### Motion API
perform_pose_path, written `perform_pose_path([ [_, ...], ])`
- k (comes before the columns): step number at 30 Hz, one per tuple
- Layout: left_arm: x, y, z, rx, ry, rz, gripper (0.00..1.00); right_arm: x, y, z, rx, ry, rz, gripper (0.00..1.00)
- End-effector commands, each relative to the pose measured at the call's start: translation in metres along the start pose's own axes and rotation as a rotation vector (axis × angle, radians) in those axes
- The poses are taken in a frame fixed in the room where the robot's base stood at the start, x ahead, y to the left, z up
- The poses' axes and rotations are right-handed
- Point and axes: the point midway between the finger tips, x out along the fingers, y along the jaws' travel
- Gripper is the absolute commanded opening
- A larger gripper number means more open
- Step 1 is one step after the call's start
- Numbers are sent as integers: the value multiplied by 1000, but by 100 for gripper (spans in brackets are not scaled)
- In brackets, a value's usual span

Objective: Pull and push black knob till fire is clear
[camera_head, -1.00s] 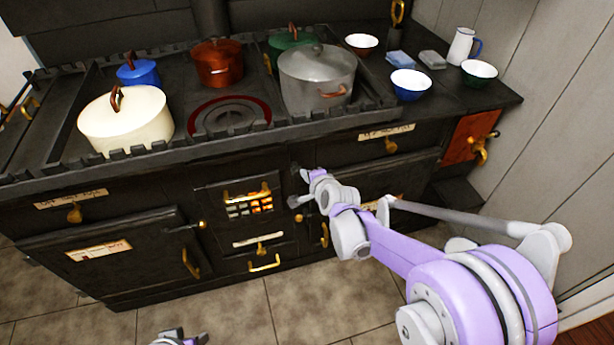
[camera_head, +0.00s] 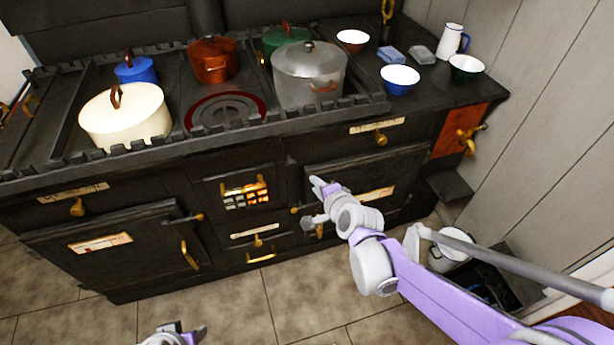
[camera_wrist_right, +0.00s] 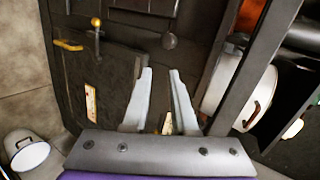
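The black knob (camera_wrist_right: 169,41) shows in the right wrist view as a small dark round knob, beyond my fingertips. In the head view it is a dark shape (camera_head: 291,162) at the upper right of the fire grate, hard to make out. Orange fire (camera_head: 245,194) glows behind the grate bars at the middle of the stove front. My right gripper (camera_head: 311,203) is open and empty in front of the right oven door, to the right of and below the knob; it shows in the wrist view (camera_wrist_right: 160,72). My left gripper (camera_head: 172,334) is cut off at the bottom edge; its opening is unclear.
The stove top holds a cream pot (camera_head: 126,117), a grey pot (camera_head: 308,80) and other pots. Bowls and a jug (camera_head: 449,42) stand at the right. A brass latch (camera_wrist_right: 96,22) and handle (camera_wrist_right: 68,45) stick out from the oven door. A pale bucket (camera_head: 452,250) stands right.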

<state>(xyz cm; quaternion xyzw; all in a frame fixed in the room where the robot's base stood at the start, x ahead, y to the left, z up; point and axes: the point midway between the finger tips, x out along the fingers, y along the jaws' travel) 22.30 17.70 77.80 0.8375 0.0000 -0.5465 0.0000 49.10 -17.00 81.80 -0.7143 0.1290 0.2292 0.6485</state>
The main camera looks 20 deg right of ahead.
Motion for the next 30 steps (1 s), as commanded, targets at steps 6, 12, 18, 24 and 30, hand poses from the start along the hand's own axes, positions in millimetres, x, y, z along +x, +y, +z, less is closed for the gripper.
perform_pose_path([
  [6, 26, 0, 10, 0, -10, 0, 50, 39, 13, 8, -466, 82, -126, 67],
  [12, 53, 0, 20, 0, -20, 0, 50, 70, 25, 19, -1046, 274, -234, 74],
  [18, 70, 0, 25, 0, -25, 0, 50, 82, 34, 28, -1444, 465, -255, 74],
  [24, 74, 0, 26, 0, -27, 0, 50, 86, 34, 30, -1585, 544, -247, 74],
  [30, 74, 0, 27, 0, -27, 0, 50, 107, 22, 26, -1592, 547, -245, 74],
])
